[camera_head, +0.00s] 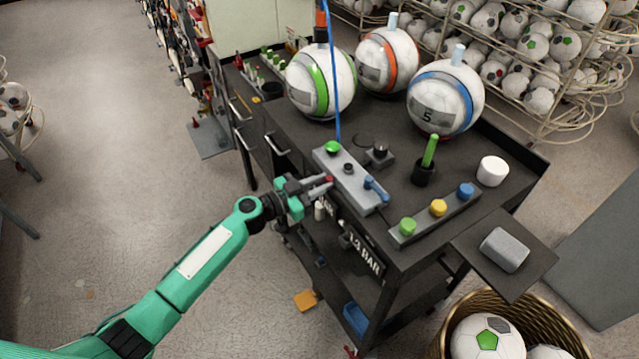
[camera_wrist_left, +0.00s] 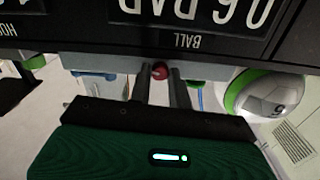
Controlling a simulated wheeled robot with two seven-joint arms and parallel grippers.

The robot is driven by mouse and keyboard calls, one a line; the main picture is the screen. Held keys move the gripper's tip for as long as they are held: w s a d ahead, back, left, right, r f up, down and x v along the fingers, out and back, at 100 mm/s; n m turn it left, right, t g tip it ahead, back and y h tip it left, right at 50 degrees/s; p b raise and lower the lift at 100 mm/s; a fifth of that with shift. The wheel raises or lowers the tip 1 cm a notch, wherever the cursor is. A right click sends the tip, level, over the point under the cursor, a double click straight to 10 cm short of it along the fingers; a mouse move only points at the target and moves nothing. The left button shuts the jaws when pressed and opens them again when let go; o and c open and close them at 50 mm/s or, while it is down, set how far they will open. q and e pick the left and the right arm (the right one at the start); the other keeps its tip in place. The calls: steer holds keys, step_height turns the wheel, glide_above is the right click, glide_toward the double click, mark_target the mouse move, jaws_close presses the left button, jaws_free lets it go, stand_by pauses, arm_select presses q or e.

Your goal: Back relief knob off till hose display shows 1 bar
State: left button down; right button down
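The red knob (camera_head: 328,180), the likely relief knob, is on the near side of the grey control block (camera_head: 349,178) on the cart. My left gripper (camera_head: 322,184) reaches it from the left. In the left wrist view the red knob (camera_wrist_left: 160,71) fills the gap between my fingertips (camera_wrist_left: 160,77), so the gripper looks shut on it. A display (camera_head: 365,255) on the cart's front reads 1.3 BAR. The wrist view shows, upside down, a display (camera_wrist_left: 195,10) labelled BALL at 0.6 BAR and part of a HOSE label at the left edge. My right gripper is not in view.
The block also has a green knob (camera_head: 332,148) and a blue lever (camera_head: 376,189). A strip with green, yellow and blue buttons (camera_head: 438,208) lies to the right. Three balls, one with a green band (camera_head: 320,82), stand behind. A basket (camera_head: 445,335) is at lower right.

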arm_select(q)
steer(key=shift+n+b, duration=1.4)
steer(key=shift+b, duration=0.25)
steer(key=c, duration=1.3)
jaws_free()
steer(key=shift+a, duration=0.1)
steer(key=shift+s+a+f, duration=0.15)
steer(key=shift+s+a, duration=0.05)
steer(key=shift+a, duration=0.05)
steer(key=b+v, duration=0.6)
steer(key=v, duration=0.7)
